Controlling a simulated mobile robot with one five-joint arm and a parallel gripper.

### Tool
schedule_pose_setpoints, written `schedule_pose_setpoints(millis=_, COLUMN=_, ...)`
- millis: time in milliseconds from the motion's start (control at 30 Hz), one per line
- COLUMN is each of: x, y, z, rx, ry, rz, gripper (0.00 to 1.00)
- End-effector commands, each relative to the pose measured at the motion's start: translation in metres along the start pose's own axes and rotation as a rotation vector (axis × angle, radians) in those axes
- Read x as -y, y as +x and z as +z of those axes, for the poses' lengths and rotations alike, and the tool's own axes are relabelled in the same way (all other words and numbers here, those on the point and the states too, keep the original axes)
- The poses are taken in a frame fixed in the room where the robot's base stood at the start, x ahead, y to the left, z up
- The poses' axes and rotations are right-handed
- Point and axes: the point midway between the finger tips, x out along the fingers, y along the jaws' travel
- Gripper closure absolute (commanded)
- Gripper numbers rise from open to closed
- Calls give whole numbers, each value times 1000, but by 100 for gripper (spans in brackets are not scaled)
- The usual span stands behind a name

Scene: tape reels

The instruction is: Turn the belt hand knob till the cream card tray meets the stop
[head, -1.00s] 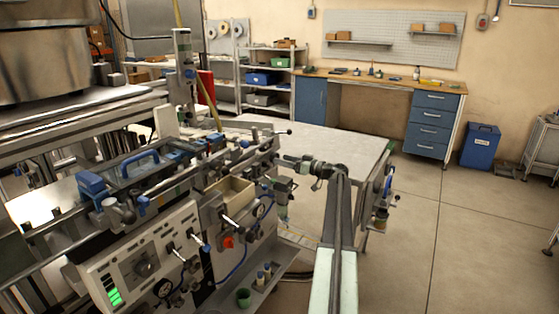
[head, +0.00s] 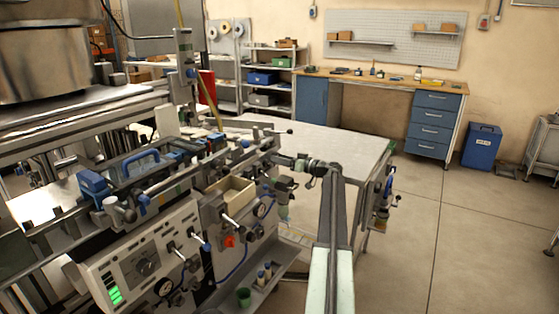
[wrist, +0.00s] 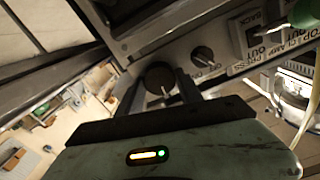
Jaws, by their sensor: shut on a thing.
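In the wrist view my gripper (wrist: 160,92) is shut on a round dark knob (wrist: 159,76) on the machine's panel, one finger on each side. I take this knob to be the belt hand knob. In the head view my gripper (head: 276,160) reaches the machine's right end, and the knob is too small or hidden to make out there. A cream open-topped tray (head: 231,194) sits on the front of the machine, left of my gripper. I cannot tell whether it is the card tray. I cannot make out the stop.
A smaller black knob (wrist: 202,55) and a labelled switch (wrist: 250,32) sit beside the held knob. A green-tipped lever (wrist: 303,12) is at the upper right. A pale table (head: 325,143) stands behind my arm. The floor (head: 470,220) at right is clear.

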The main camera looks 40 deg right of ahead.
Motion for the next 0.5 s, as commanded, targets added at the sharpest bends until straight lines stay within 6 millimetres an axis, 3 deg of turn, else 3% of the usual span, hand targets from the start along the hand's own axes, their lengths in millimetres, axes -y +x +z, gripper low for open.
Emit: schedule_pose_setpoints(millis=500, x=-1, y=-1, z=1, rx=3, ry=420, rz=0, gripper=98)
